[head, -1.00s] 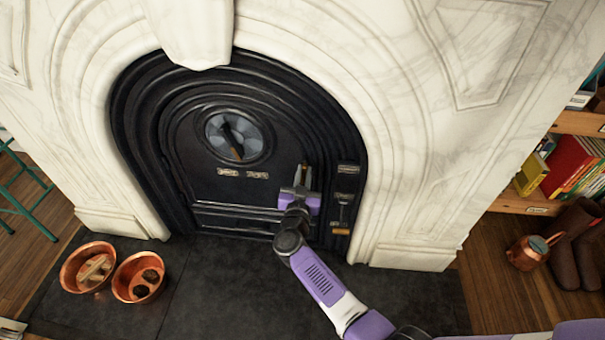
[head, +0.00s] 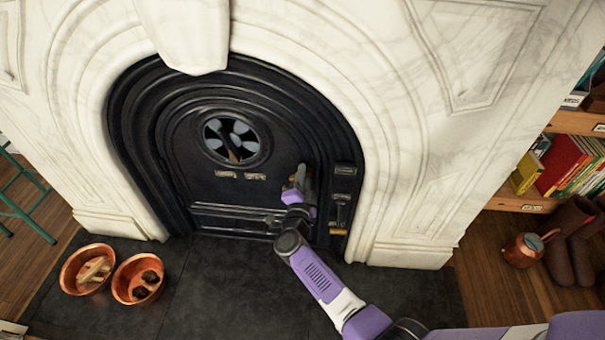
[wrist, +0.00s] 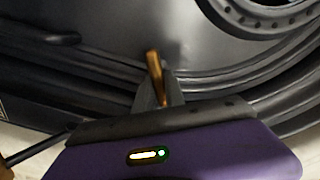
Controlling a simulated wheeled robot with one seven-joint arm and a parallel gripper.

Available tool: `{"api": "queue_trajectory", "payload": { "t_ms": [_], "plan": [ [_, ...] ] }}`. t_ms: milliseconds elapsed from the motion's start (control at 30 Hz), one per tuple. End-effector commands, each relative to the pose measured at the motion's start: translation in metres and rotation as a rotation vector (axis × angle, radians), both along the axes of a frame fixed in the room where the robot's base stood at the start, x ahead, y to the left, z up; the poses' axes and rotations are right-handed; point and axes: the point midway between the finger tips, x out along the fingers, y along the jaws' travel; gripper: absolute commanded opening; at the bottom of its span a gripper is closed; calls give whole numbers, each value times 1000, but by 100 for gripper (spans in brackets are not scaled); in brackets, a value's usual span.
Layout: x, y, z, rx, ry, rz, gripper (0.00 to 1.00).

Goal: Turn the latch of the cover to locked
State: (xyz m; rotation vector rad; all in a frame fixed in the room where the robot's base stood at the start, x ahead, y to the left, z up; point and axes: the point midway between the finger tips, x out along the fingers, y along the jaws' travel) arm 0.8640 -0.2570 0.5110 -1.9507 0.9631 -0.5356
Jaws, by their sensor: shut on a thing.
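The cover (head: 190,165) is a black arched metal plate set in the marble fireplace. My gripper (head: 302,176) is at the cover's lower right side. In the wrist view my gripper (wrist: 158,95) is shut on the latch (wrist: 153,68), a thin handle with a brass-coloured end that sticks out beyond the fingertips. The fingers hide the latch's base. In the head view the gripper covers most of the latch, so its exact angle is hard to tell.
Small plates (head: 345,169) and another brass-ended handle (head: 340,229) are right of the gripper. A round vent (head: 231,138) is in the cover. Copper bowls (head: 122,285) stand on the hearth at left. A copper kettle (head: 524,256) and boots stand at right. The middle hearth is clear.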

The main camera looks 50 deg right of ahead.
Motion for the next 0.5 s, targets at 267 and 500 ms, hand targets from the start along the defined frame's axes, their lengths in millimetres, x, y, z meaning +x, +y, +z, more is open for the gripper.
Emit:
{"api": "queue_trajectory", "payload": {
  "t_ms": [267,500],
  "plan": [
    [5,5,2,151,-207,14,0],
    [5,6,2,256,-343,19,0]
  ]
}}
